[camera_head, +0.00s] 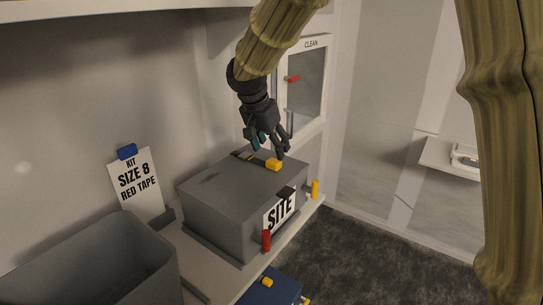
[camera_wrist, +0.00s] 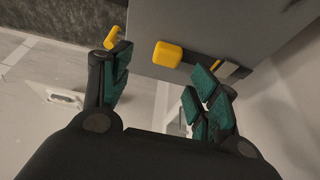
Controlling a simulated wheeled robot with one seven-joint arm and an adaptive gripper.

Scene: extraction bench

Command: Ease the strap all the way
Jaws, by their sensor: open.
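A grey box (camera_head: 215,190) labelled SITE stands on the bench. A dark strap (camera_head: 246,156) lies across its lid and ends in a yellow tab (camera_head: 273,164). My gripper (camera_head: 268,147) is just above the lid near the tab, pointing down, with its fingers apart. In the wrist view, the yellow tab (camera_wrist: 167,54) lies ahead of the gap between the fingers of my gripper (camera_wrist: 160,78). The dark strap (camera_wrist: 198,61) runs right from the tab, partly behind the right finger. Whether a finger touches the strap or tab, I cannot tell.
A red handle (camera_head: 266,240) and a yellow handle (camera_head: 315,189) stand by the box. An open grey bin (camera_head: 95,255) is at front left, with a KIT SIZE 8 RED TAPE card (camera_head: 136,183) behind. A CLEAN cabinet (camera_head: 305,85) stands behind. A blue case (camera_head: 272,288) is below.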

